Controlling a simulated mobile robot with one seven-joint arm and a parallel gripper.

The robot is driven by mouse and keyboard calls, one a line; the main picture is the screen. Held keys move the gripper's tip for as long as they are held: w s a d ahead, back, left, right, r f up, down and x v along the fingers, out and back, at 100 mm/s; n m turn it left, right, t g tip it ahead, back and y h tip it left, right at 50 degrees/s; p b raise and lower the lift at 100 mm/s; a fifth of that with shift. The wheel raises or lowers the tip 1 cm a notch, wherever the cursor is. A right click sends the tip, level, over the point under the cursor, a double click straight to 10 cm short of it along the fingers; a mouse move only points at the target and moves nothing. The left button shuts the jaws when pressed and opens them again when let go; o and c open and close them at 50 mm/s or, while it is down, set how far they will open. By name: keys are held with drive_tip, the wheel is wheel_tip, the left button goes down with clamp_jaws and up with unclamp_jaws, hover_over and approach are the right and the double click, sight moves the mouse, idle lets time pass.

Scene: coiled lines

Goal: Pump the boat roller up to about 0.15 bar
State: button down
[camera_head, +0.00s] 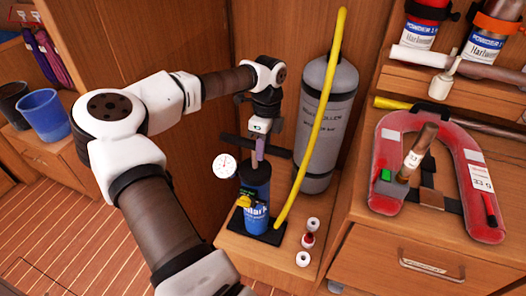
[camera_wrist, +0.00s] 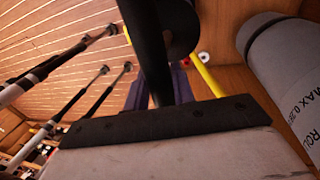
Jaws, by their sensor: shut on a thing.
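The hand pump (camera_head: 257,190) stands upright on its black foot, with a dark blue barrel and a black crossbar handle (camera_head: 277,151) a short way above it. My gripper (camera_head: 259,146) points down and is shut on the middle of the handle. The fingertips are partly hidden. The white round gauge (camera_head: 225,166) is beside the barrel; its reading is too small to tell. A yellow hose (camera_head: 312,130) rises from the pump's foot, past the boat roller. The grey boat roller (camera_head: 318,135) stands upright behind the pump; its printed side shows in the wrist view (camera_wrist: 285,75).
Small white and red fittings (camera_head: 308,240) lie right of the pump foot. A wooden panel (camera_head: 205,125) stands behind my arm. Blue and black buckets (camera_head: 42,115) stand at left.

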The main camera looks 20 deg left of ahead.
drive_tip(key=c, duration=1.2)
unclamp_jaws()
wheel_tip(320, 180, up, 14)
drive_tip(key=w+b, duration=0.1)
drive_tip(key=w, duration=0.1)
drive_tip(key=shift+w+f+b, duration=0.25)
drive_tip(key=shift+w+b, duration=0.1)
drive_tip(key=shift+b, duration=0.05)
